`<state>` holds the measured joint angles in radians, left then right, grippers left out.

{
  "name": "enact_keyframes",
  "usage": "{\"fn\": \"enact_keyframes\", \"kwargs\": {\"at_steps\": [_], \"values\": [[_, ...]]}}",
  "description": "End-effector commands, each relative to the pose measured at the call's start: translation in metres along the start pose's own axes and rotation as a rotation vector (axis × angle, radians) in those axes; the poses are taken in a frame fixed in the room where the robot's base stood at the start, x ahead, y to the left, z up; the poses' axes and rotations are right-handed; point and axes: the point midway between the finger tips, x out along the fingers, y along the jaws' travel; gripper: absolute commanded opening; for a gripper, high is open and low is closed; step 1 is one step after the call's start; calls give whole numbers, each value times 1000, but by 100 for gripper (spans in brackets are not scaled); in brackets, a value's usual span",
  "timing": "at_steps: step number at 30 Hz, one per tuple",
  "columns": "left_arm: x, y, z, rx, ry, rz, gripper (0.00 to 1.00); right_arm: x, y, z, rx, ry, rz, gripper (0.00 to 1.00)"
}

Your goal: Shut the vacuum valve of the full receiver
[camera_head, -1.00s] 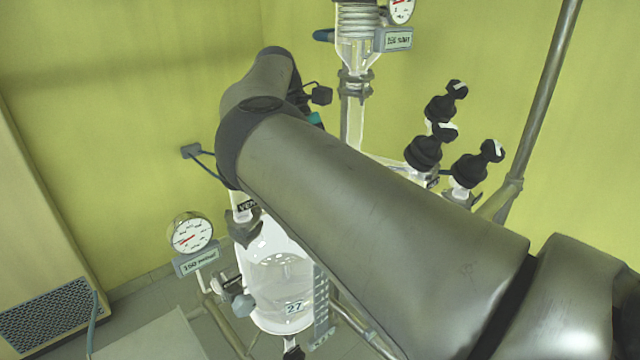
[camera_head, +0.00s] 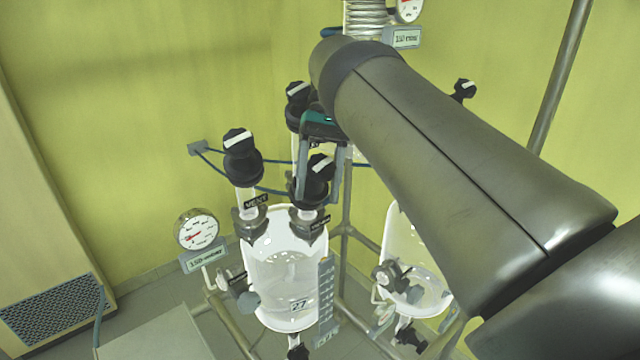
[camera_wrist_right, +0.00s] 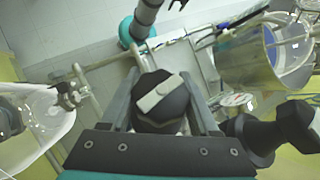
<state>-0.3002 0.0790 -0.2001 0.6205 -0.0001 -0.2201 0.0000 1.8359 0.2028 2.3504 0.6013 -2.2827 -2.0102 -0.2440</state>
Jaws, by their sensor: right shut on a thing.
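The receiver (camera_head: 285,285) marked 27 stands left of centre in the head view and holds clear liquid. Two black valve knobs with white bars stand on its top. The left one, the vent valve (camera_head: 241,160), has a VENT label. The right one, the vacuum valve (camera_head: 311,190), has a label too small to read. My right gripper (camera_head: 322,178) comes down from above with its fingers on either side of this right knob, shut on it. In the right wrist view the knob (camera_wrist_right: 160,108) sits between the fingers, its white bar slanted. My left gripper is not in view.
A second receiver (camera_head: 420,285) stands to the right, partly hidden by my right arm. A pressure gauge (camera_head: 196,231) stands left of the marked receiver. Another black knob (camera_head: 297,95) is close behind my gripper. A frame pole (camera_head: 560,75) rises at the right.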

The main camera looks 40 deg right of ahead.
Motion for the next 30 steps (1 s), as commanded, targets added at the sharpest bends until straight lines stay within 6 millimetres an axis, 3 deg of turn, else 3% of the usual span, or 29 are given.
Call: {"fn": "enact_keyframes", "kwargs": {"at_steps": [23, 24, 30], "values": [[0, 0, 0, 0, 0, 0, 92, 3, -2, 0, 58, -9, -99, 6], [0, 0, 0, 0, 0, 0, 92, 3, -2, 0, 58, -9, -99, 63], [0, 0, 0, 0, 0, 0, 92, 2, -3, 0, 56, -6, -98, 85]]}}
